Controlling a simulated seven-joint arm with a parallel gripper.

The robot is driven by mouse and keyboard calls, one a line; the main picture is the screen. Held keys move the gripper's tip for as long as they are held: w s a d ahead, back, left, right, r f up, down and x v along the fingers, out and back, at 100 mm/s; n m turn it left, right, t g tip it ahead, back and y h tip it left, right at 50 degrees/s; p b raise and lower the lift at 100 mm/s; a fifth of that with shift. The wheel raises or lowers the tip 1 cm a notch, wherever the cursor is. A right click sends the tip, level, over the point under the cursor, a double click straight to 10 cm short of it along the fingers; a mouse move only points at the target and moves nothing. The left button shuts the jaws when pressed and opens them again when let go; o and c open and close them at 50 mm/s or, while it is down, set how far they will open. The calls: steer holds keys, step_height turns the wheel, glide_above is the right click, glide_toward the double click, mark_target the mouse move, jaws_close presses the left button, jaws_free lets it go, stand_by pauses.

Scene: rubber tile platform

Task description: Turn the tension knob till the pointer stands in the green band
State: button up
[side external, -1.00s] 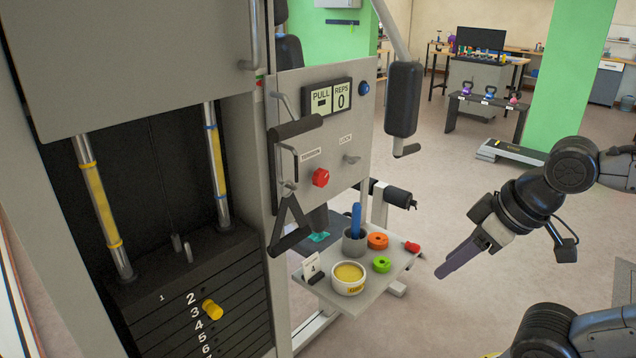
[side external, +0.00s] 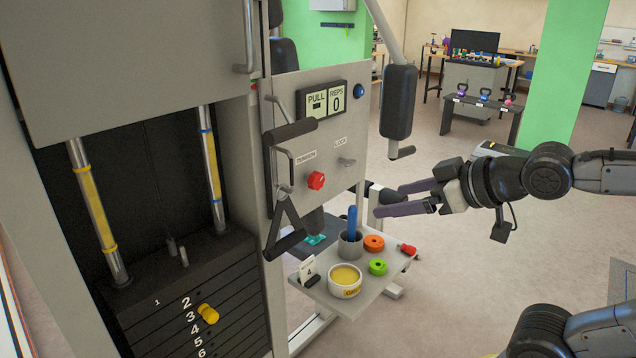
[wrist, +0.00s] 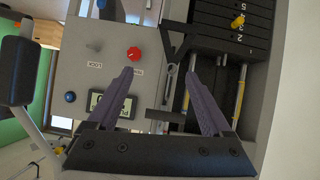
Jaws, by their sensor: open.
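The red tension knob (side external: 316,180) sits on the grey front panel of the weight machine, below a small label that seems to read TENSION. In the wrist view the knob (wrist: 134,54) is beyond the tip of the left finger. My gripper (side external: 389,199) is open and empty, its purple fingers aimed left toward the panel, well short of the knob. In the wrist view its fingers (wrist: 160,73) are spread apart. I cannot make out a pointer or a green band in either view.
A black strap handle (side external: 288,185) hangs left of the knob. A lock lever (side external: 346,162) and a PULL/REPS display (side external: 322,104) are on the panel. A padded arm (side external: 398,100) hangs right of it. A shelf (side external: 365,299) with a cup, bowl and rings is below.

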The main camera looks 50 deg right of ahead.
steer(key=w+r+n+t, duration=0.2)
steer(key=w+r+t, duration=0.15)
steer(key=w, duration=0.45)
steer(key=m+t, duration=0.2)
steer(key=t, duration=0.1)
glide_toward(319, 183)
steer(key=shift+y, duration=0.3)
steer(key=w, duration=1)
steer(key=shift+w+d+r, duration=0.2)
steer(key=shift+w, duration=0.05)
jaws_close()
steer(key=shift+m, duration=0.4)
